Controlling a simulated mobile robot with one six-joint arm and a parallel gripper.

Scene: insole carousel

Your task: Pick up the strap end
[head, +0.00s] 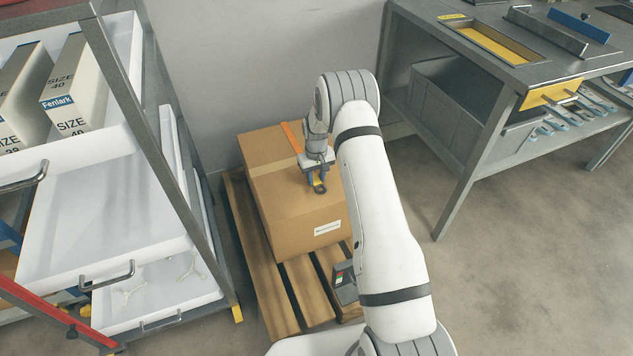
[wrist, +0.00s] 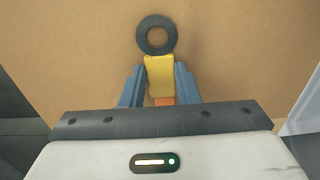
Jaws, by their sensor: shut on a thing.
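The strap end is a yellow tab (wrist: 160,77) with a dark ring (wrist: 156,34) at its tip, and it shows in the wrist view between two blue fingers. An orange strip joins its lower side. My gripper (wrist: 160,88) is shut on the yellow tab, with the ring sticking out beyond the fingertips. In the head view, my gripper (head: 317,184) is over the top of a cardboard box (head: 275,195), with the dark ring (head: 320,188) at its tips. An orange strap (head: 291,138) runs over the box's far top edge.
The box stands on a wooden pallet (head: 298,285). A rack with white trays (head: 110,215) and shoe boxes (head: 72,85) stands close on the left. A grey workbench (head: 480,70) stands at the right. A small dark device (head: 344,283) sits at the pallet's front right. Floor is clear at the right.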

